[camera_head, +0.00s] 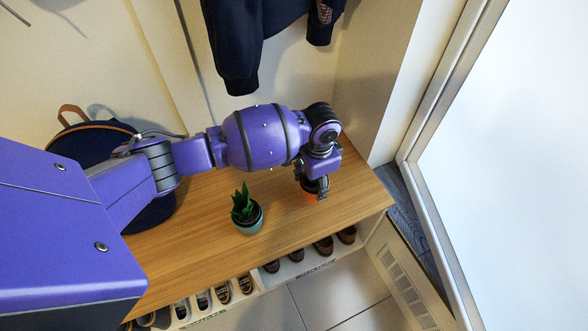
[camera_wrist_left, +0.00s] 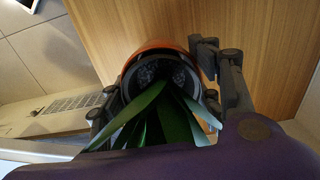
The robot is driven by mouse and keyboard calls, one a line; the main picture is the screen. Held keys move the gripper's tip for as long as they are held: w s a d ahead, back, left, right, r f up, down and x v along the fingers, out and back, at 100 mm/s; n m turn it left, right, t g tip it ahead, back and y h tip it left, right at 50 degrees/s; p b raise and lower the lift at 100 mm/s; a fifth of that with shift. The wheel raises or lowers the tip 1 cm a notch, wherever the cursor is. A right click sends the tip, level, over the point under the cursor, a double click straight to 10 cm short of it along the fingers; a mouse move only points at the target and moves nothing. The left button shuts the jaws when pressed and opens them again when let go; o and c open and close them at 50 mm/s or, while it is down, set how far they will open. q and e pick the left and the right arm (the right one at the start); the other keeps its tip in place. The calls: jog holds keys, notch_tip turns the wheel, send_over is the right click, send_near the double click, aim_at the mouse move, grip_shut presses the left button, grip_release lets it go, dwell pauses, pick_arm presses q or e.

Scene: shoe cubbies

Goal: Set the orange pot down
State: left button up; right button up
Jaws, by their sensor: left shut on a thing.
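The orange pot (camera_head: 309,197) is at the right part of the wooden bench top, mostly hidden by my left gripper (camera_head: 322,189) above it. In the left wrist view the orange rim of the pot (camera_wrist_left: 150,50) shows, with dark soil and long green leaves pointing toward the camera. The dark fingers of my left gripper (camera_wrist_left: 155,95) are on both sides of the pot, shut on it. The pot is at or just above the wood; I cannot tell whether it touches. My right gripper is in neither view.
A teal pot with a green plant (camera_head: 248,217) stands on the bench (camera_head: 190,240) left of the orange pot. A dark blue bag (camera_head: 85,138) is at the left. Shoes (camera_head: 223,293) fill cubbies below the front edge. A dark jacket (camera_head: 240,50) hangs above.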

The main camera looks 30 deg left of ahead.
pick_arm(q)
notch_tip(320, 180, down, 2)
jog(key=shift+f+b, duration=0.25)
jog(key=shift+b, duration=0.15)
jog(key=o, duration=1.2)
jog(key=shift+f, duration=0.15)
jog(key=shift+o, duration=0.4)
